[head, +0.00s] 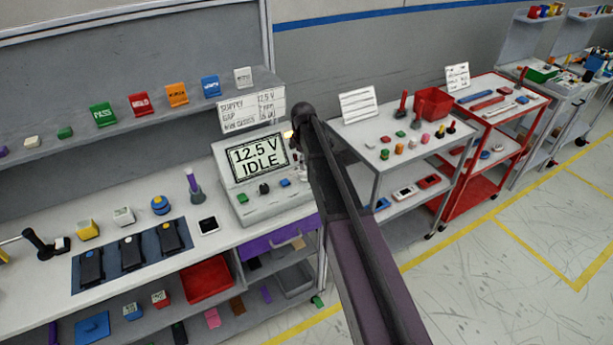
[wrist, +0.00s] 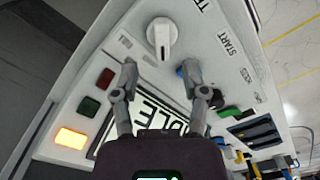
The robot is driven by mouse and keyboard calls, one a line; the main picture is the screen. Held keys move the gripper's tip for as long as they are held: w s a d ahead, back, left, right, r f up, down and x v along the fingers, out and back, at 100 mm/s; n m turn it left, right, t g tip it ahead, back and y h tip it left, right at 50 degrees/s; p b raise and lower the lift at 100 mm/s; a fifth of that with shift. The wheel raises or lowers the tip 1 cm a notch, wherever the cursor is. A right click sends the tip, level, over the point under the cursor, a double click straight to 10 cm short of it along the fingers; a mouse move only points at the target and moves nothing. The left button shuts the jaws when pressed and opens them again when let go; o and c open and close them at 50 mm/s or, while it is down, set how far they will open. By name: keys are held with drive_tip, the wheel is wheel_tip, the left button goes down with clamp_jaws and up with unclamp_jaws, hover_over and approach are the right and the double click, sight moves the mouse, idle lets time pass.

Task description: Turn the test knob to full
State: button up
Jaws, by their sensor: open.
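The test console (head: 228,167) stands on the bench in the head view, its screen (head: 257,157) reading "12.5 V IDLE". In the wrist view, a white knob (wrist: 162,40) with a raised bar grip sits on the console's pale panel. The bar runs roughly up and down in that picture. My gripper (wrist: 159,74) is open and empty, its two fingertips spread to either side below the knob and apart from it. I cannot tell how far above the panel they are. In the head view my arm hides the knob and most of my gripper.
The wrist view shows a lit orange lamp (wrist: 71,138), dark red (wrist: 105,78) and green (wrist: 88,107) lamps, a "START" label (wrist: 230,44) and a blue button (wrist: 181,72) near one finger. A cart (head: 366,133) with small coloured parts stands right of the console.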

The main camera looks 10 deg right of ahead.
sight(304, 172)
drive_tip(key=shift+f+b, duration=2.2)
drive_tip(key=shift+f, duration=0.3)
clamp_jaws()
drive_tip(key=shift+d, duration=0.15)
